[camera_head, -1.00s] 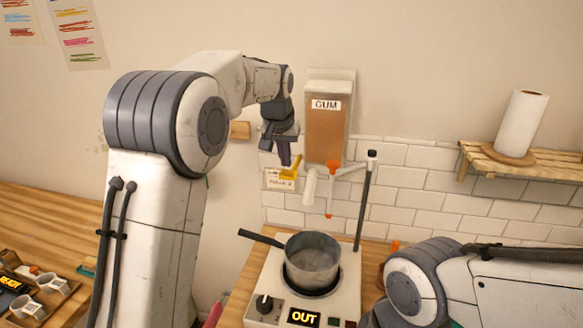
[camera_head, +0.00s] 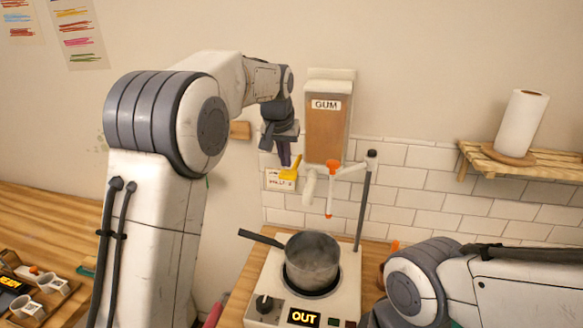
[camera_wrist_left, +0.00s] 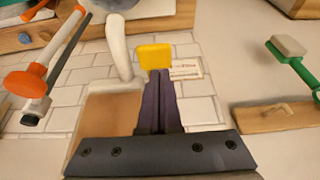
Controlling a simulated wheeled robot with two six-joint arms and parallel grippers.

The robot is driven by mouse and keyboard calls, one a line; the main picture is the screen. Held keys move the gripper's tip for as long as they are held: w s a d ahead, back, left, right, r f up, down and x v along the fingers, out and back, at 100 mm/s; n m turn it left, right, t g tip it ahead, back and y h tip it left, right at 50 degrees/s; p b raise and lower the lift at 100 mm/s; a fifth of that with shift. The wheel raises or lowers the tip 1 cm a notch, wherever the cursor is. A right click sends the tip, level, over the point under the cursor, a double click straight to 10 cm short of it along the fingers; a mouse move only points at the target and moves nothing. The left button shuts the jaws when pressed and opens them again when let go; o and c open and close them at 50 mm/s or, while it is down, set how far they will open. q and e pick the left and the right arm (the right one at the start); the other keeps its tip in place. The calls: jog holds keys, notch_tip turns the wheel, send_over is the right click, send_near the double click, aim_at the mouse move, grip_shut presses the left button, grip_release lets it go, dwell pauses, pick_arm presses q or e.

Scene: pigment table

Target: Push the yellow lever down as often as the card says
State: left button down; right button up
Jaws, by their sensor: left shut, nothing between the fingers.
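The yellow lever (camera_head: 289,172) sticks out below and left of the GUM dispenser (camera_head: 327,135). It also shows in the left wrist view (camera_wrist_left: 154,57), just beyond my fingertips. My left gripper (camera_head: 284,162) is shut and empty, pointing down with its tips at the lever's upper side; I cannot tell whether they touch. In the wrist view the shut dark fingers (camera_wrist_left: 160,78) partly overlap the lever. The card (camera_head: 273,181) is on the wall behind the lever, partly covered by it; its small print seems to read "PULLS 2" but is blurred. My right gripper is out of view.
A grey pot (camera_head: 312,260) stands on a hotplate (camera_head: 256,290) whose display reads OUT, below the dispenser's spout (camera_head: 309,186). An orange-ended arm (camera_head: 332,190) on a dark post (camera_head: 365,200) is close right. A shelf (camera_head: 520,165) holds a paper roll (camera_head: 522,122).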

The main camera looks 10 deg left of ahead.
aim_at(285, 174)
pick_arm(q)
jog(key=shift+f, duration=0.15)
jog(key=shift+f+b, duration=2.15)
jog(key=shift+f, duration=0.7)
notch_tip(285, 174, up, 9)
jog(key=p, duration=0.8)
jog(key=shift+f, duration=0.1)
